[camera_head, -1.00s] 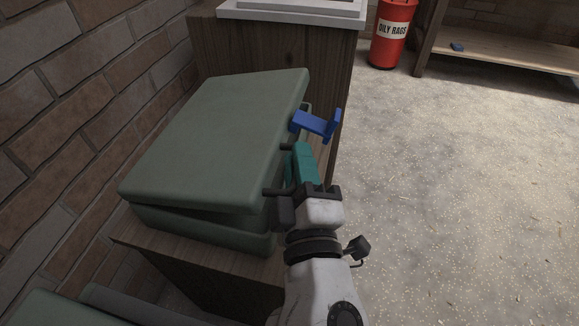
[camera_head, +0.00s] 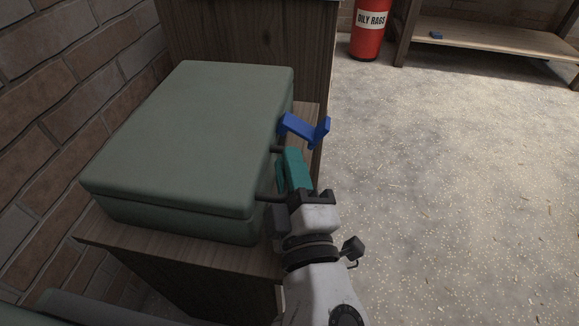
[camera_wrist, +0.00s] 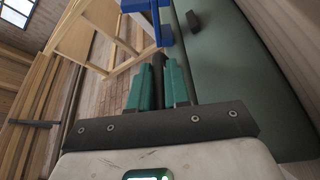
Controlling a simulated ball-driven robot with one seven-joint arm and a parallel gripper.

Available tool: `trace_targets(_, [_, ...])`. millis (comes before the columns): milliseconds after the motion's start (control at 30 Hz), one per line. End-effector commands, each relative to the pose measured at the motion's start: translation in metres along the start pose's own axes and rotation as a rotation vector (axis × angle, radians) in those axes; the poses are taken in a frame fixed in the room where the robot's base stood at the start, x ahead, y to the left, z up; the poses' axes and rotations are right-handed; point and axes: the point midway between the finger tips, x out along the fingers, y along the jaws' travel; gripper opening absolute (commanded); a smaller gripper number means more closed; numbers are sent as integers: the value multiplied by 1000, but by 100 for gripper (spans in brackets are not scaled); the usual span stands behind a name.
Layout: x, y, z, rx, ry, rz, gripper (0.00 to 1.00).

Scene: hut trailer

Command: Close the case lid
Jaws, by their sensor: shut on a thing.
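The green case (camera_head: 180,222) stands on a wooden cabinet. Its lid (camera_head: 195,130) lies down over the base, with only a thin seam line showing at the near side. My gripper (camera_head: 290,158) is at the case's right side, its teal fingers shut on the dark case handle (camera_head: 276,149). In the wrist view, the handle (camera_wrist: 157,75) shows between the teal fingers, beside the green case (camera_wrist: 222,60). The fingers hide much of the handle, and the seam on the far sides is out of sight.
A blue bracket-like piece (camera_head: 304,129) sits just beyond my fingertips. The wooden cabinet top (camera_head: 180,248) shows in front of the case. A brick wall (camera_head: 60,90) is close on the left. Floor (camera_head: 440,200) is open on the right, with a red bin (camera_head: 370,35) behind.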

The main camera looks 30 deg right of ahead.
Motion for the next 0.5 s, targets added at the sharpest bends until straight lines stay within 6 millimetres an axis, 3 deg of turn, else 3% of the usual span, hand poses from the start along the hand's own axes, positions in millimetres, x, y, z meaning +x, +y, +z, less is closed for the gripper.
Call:
trace_targets(33, [-2,-8,4,-8,-10,-15,0])
trace_targets(233, [-2,-9,6,-9,-13,-19,0])
trace_targets(267, [-2,-10,6,-10,-13,-19,20])
trace_targets(433, [-1,-8,5,-8,-11,-16,36])
trace_targets(500, [-1,-8,4,-8,-10,-14,38])
